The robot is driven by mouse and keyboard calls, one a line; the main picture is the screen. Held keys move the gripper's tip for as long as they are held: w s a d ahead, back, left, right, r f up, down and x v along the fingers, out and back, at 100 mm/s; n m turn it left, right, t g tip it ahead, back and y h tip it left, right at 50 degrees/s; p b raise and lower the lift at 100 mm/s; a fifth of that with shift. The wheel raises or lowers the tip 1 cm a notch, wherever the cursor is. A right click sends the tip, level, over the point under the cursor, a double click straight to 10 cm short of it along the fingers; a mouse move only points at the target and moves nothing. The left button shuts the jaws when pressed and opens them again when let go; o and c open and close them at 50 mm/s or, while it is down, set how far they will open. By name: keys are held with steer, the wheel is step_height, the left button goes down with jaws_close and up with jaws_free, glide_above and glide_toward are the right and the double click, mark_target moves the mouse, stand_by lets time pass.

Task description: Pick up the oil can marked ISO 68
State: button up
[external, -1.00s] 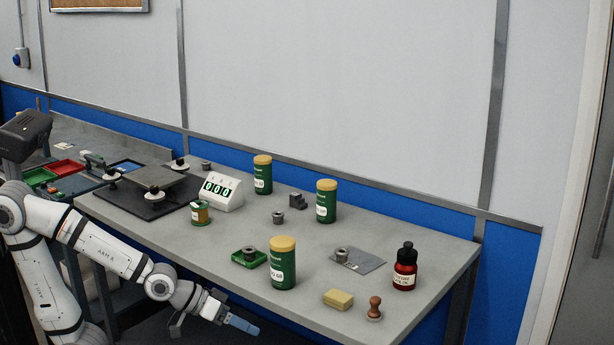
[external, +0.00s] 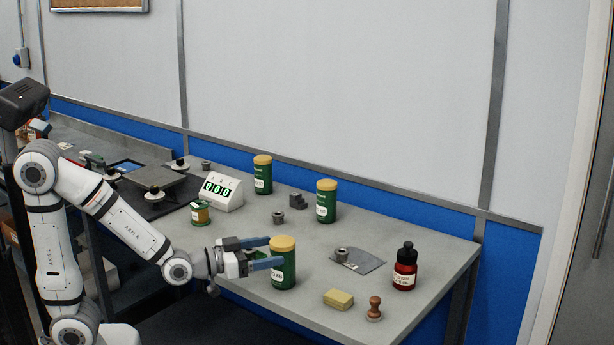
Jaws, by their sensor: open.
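Three green oil cans with yellow lids stand upright on the bench. The nearest can (external: 288,272) has a white label whose visible digits look like 68. My gripper (external: 277,252) is open and level with this can, reaching in from the left. One blue finger passes in front of the can and the other goes behind its upper part, so the can appears between them. I cannot tell whether either finger touches it. The second can (external: 263,176) stands at the back and the third can (external: 326,202) at the back right; their labels are too small to read surely.
A dark red bottle (external: 404,270), a yellow block (external: 338,299) and a wooden stamp (external: 374,309) stand to the right. A grey plate (external: 370,262) bears a metal part. A counter display (external: 222,192) and a small green-and-gold tin (external: 200,213) are left.

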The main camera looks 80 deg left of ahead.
mark_target(289, 249)
steer(key=x, duration=0.5)
steer(key=shift+d+f, duration=0.1)
steer(key=shift+f, duration=0.2)
steer(key=shift+w, duration=0.5)
steer(key=shift+c, duration=0.5)
steer(key=shift+r, duration=0.1)
steer(key=c, duration=1.2)
steer(key=shift+c, duration=0.2)
